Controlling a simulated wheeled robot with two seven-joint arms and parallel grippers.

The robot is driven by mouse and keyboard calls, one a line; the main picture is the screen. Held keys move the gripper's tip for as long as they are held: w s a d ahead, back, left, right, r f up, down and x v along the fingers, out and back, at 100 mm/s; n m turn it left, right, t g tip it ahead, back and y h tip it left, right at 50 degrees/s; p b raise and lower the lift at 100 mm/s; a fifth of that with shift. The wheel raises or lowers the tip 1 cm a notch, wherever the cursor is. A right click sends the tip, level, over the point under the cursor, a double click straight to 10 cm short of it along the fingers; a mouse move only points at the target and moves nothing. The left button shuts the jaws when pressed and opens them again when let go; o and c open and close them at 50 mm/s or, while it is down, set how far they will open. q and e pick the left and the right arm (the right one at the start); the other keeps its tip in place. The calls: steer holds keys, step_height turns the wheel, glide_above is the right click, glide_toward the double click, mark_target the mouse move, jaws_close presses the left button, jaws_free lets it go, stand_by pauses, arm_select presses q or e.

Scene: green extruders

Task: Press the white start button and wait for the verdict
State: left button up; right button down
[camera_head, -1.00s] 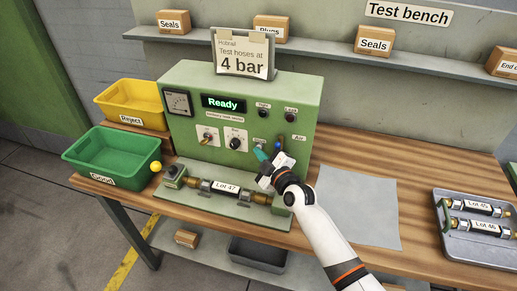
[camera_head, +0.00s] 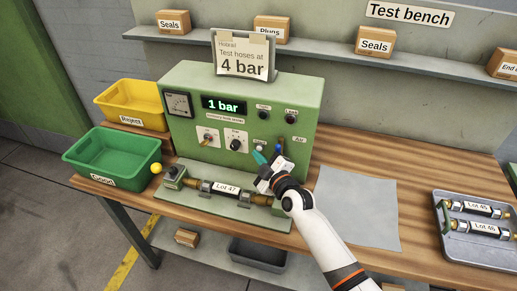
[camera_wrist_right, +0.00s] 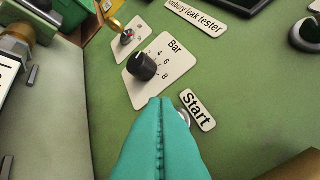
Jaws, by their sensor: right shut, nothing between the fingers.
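The green leak tester (camera_head: 185,135) stands on the bench with its display (camera_head: 223,105) reading "1 bar". The white start button (camera_head: 259,148) is on its front panel, right of the bar knob (camera_head: 235,145). My right gripper (camera_head: 259,157) is shut and empty, its teal fingertips just below the button and seemingly apart from it. In the right wrist view the fingers (camera_wrist_right: 160,140) cover part of the button (camera_wrist_right: 185,114) beside the "Start" label (camera_wrist_right: 196,110). Two lamps, left (camera_head: 263,115) and right (camera_head: 291,117), look dark. My left gripper is not in view.
A hose marked Lot 47 (camera_head: 226,188) lies in the fixture before the tester. A yellow Reject bin (camera_head: 130,120) and a green bin (camera_head: 110,182) stand left. A grey mat (camera_head: 358,205) and a tray (camera_head: 480,252) with hoses lie right. A sign (camera_head: 243,58) says 4 bar.

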steer(key=s+p, duration=0.1)
steer(key=s+a+p, duration=0.1)
steer(key=s, duration=0.1)
steer(key=s+p, duration=0.1)
steer(key=shift+s+a, duration=0.25)
steer(key=shift+s, duration=0.15)
steer(key=shift+f, duration=0.1)
